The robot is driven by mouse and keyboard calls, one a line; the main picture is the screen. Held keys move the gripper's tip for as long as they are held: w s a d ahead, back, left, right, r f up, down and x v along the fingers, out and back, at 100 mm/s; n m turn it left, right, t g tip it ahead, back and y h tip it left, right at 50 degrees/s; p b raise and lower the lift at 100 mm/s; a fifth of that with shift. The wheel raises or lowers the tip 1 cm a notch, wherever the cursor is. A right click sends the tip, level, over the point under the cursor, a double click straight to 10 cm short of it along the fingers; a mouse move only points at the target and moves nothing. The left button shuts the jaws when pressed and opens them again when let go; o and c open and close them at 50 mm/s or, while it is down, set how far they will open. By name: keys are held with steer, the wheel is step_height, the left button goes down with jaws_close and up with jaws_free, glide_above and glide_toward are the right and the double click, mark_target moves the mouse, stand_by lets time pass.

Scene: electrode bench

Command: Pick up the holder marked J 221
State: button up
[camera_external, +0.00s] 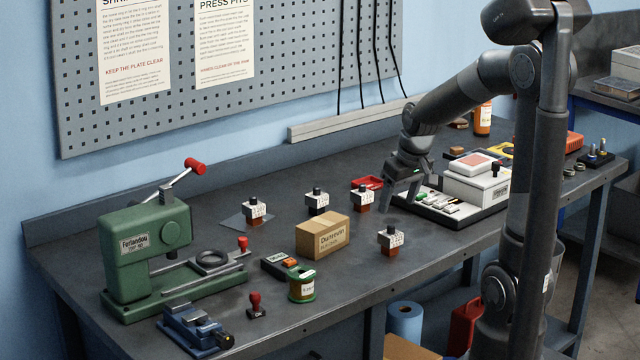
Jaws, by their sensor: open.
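Several holders stand upright on the dark bench, each a small white-labelled block with a black knob on top. One holder (254,212) is at the left on a flat grey sheet. A second holder (317,203) is near the back middle. A third holder (363,199) stands beside a red tray, its lower part copper-coloured. A fourth holder (391,241) stands nearer the front edge. The labels are too small to read, so I cannot tell which is J 221. My gripper (399,203) points down, open and empty, right of the third holder and above and behind the fourth.
A cardboard box (322,237) stands among the holders. A green press (150,250) and a blue vise (196,325) are at the left. A red tray (368,182) lies behind the third holder. A white instrument (476,185) stands right of my gripper.

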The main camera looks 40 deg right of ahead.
mark_target(394, 227)
steer(key=x, duration=0.6)
steer(key=shift+w+d+f, duration=0.1)
steer(key=shift+d+f, duration=0.05)
steer(key=shift+d, duration=0.1)
steer(key=shift+s+d+x, duration=0.1)
steer(key=shift+d+x, duration=0.05)
steer(key=shift+x, duration=1.2)
steer(key=shift+s+d+x, duration=0.1)
steer(key=shift+s+x, duration=0.05)
steer(key=shift+x, duration=1.15)
steer(key=shift+f, duration=0.1)
steer(key=shift+c, duration=0.3)
steer(key=c, duration=1.3)
